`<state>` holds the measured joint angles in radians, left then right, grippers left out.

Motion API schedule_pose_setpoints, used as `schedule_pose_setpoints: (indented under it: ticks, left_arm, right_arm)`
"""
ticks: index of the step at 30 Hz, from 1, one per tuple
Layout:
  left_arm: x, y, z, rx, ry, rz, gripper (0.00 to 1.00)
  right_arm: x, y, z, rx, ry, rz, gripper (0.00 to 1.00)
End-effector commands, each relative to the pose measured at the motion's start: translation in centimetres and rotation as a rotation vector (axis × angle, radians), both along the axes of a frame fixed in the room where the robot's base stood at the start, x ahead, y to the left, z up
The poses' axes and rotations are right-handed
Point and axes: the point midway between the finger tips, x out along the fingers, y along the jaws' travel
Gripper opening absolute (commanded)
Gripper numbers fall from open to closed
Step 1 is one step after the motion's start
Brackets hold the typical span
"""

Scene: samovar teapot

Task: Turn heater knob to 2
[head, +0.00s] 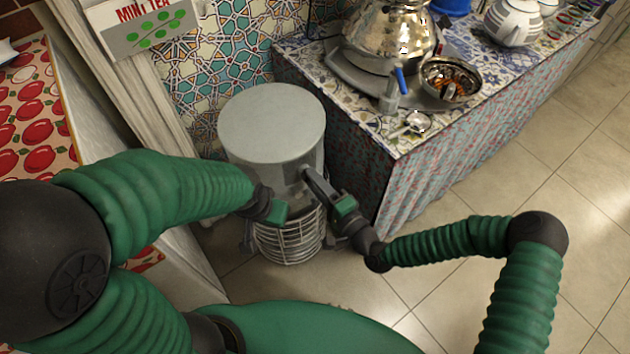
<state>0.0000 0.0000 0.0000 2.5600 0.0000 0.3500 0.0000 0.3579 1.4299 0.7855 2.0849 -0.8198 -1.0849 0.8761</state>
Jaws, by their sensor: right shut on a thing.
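The heater (271,125) is a grey cylinder with a flat round top and a wire cage around its lower part. It stands on the floor between the wall and the tiled counter. My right gripper (310,176) reaches in from the right and is shut at the heater's upper front side, on what appears to be the heater knob. The fingers hide the knob, so its setting cannot be read. My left gripper (280,212) is in front of the heater's left side, above the cage. Its fingers are too small and turned to show whether they are open.
A tiled counter (390,133) with a cloth skirt stands right of the heater, bearing a metal samovar (390,35), a bowl (449,82) and a striped teapot (513,22). A table with a pomegranate-patterned cloth (30,112) is at left. Floor at right is clear.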

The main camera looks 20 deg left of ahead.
Motion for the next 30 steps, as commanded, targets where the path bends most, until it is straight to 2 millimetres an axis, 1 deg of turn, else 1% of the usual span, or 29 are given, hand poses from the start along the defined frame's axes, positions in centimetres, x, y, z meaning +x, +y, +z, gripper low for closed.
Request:
schedule_pose_setpoints:
  ticks: [1, 9, 10, 14, 15, 24, 26, 29, 30]
  left_arm:
    - [0.0, 0.0, 0.0, 0.000, 0.000, 0.000, 0.00]
    - [0.0, 0.0, 0.0, 0.000, 0.000, 0.000, 0.00]
    - [0.0, 0.0, 0.0, 0.000, 0.000, 0.000, 0.00]
    - [0.0, 0.0, 0.0, 0.000, 0.000, 0.000, 0.00]
    - [0.0, 0.0, 0.0, 0.000, 0.000, 0.000, 0.00]
    - [0.0, 0.0, 0.1, 0.000, 0.000, 0.000, 0.00]
    - [0.0, 0.0, 0.2, 0.000, 0.000, 0.000, 0.00]
    - [0.0, 0.0, 0.5, 0.000, 0.000, 0.000, 0.00]
    - [0.0, 0.0, 0.7, 0.000, 0.000, 0.000, 0.00]
  right_arm:
    - [0.2, -0.3, -0.4, -0.005, 0.006, -0.008, 0.00]
    - [0.2, -0.3, -0.4, -0.006, 0.006, -0.009, 0.00]
    - [0.2, -0.3, -0.4, -0.006, 0.006, -0.009, 0.36]
    - [0.2, -0.2, -0.3, -0.005, 0.005, -0.007, 0.53]
    - [0.1, -0.2, -0.3, -0.005, 0.004, -0.006, 0.54]
    - [-0.1, -0.3, -0.1, -0.002, 0.002, -0.003, 0.54]
    - [-0.4, -0.8, -0.1, -0.003, 0.002, -0.004, 0.54]
    - [-1.6, -2.3, 0.0, -0.003, 0.004, -0.005, 0.54]
    - [-2.2, -3.2, 0.0, -0.003, 0.005, -0.006, 0.54]
